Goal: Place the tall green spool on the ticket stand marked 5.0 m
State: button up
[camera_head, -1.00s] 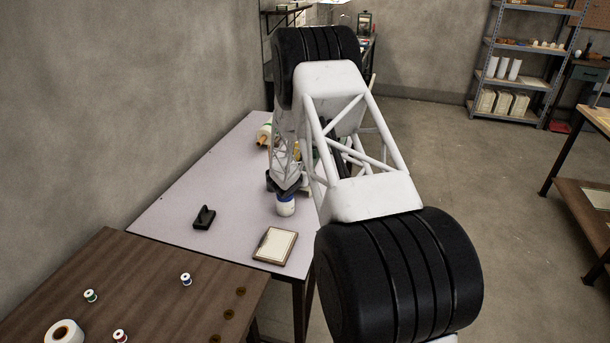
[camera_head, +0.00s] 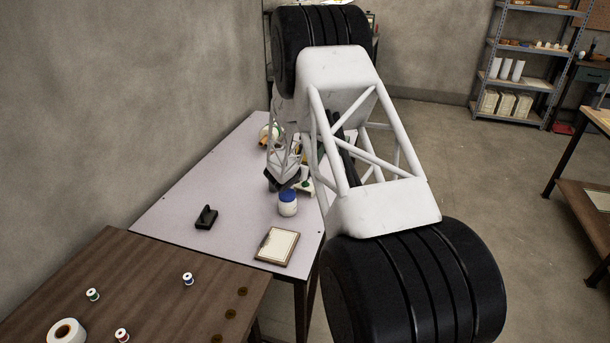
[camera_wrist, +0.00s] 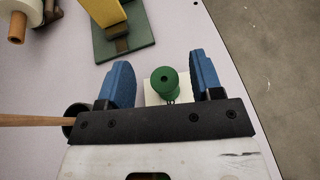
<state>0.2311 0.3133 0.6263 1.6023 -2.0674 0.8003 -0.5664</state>
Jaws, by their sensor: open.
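The green spool (camera_wrist: 165,83) shows in the wrist view between my two blue fingers, with a gap on each side. It appears upright, seen from above, on a small cream stand (camera_wrist: 151,94). The stand's marking cannot be read. My gripper (camera_wrist: 165,78) is open. In the head view, a bit of green spool (camera_head: 306,183) shows on a pale stand just right of my gripper (camera_head: 282,183), partly hidden by my arm.
A clipboard (camera_head: 277,247) and a black holder (camera_head: 206,218) lie on the pale table (camera_head: 180,210). A yellow device on a green base (camera_wrist: 126,42) is beyond the spool. Small spools sit on the brown table (camera_head: 140,290).

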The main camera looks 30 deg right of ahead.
jog(key=shift+r, duration=1.85)
jog(key=shift+r, duration=0.1)
jog(key=shift+s+a+r, duration=0.1)
jog(key=shift+s+r, duration=0.1)
jog(key=shift+r, duration=0.1)
jog(key=s+a+r+m+g+y, duration=0.1)
jog(key=s+a+r+m+g, duration=0.1)
jog(key=s+a+r+m, duration=0.4)
jog(key=s+a+r+m+g, duration=0.1)
jog(key=s+a+r+m, duration=0.15)
jog(key=s+r, duration=0.7)
jog(key=s+a+r+m+g+y, duration=0.1)
jog(key=s+a+r+m+g, duration=0.15)
jog(key=s+r+m, duration=0.5)
jog(key=s+a+m+y, duration=0.3)
jog(key=s+a, duration=0.3)
jog(key=s, duration=0.5)
jog(key=s+a+r+m+y, duration=0.1)
jog(key=s+a+m+y, duration=0.2)
jog(key=s+a, duration=0.4)
jog(key=s+a+m+y, duration=0.3)
jog(key=s+a, duration=0.4)
jog(key=s, duration=0.9)
jog(key=shift+a+r, duration=0.15)
jog(key=shift+r, duration=0.05)
jog(key=shift+t, duration=0.25)
